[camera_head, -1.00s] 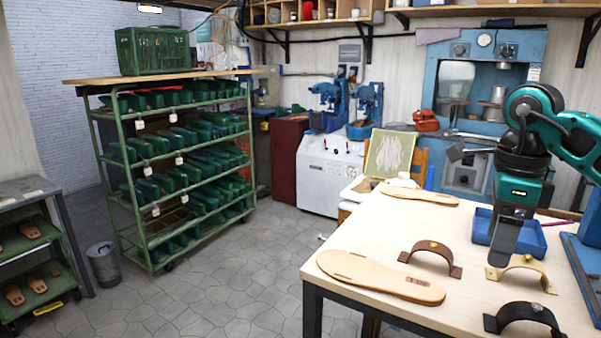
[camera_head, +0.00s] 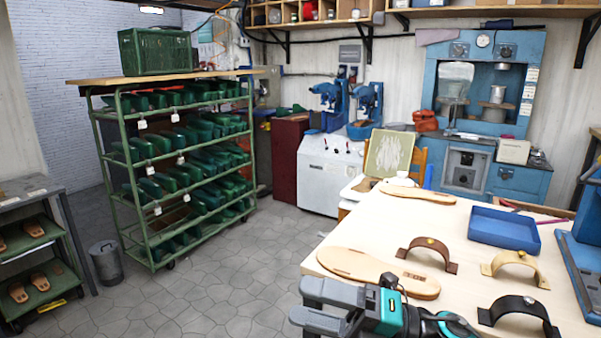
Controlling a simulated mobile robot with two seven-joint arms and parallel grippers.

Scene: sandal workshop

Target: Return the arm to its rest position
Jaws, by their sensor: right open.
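My right gripper (camera_head: 300,303) is low in the head view, at the table's near-left corner. Its jaws are open, point left and hold nothing. It is in front of the near tan sole (camera_head: 372,268), which lies on the table (camera_head: 460,224). A brown strap (camera_head: 428,252), a beige strap (camera_head: 515,266) and a black strap (camera_head: 517,310) stand arched to the right of it. Part of my right arm shows at the bottom edge. My left gripper is not in view.
A blue tray (camera_head: 504,229) and another sole (camera_head: 418,194) lie farther back on the table. A blue machine (camera_head: 580,262) stands at the right edge. A green rack (camera_head: 180,165) of shoe forms stands left. The floor between is clear, with a bin (camera_head: 106,261).

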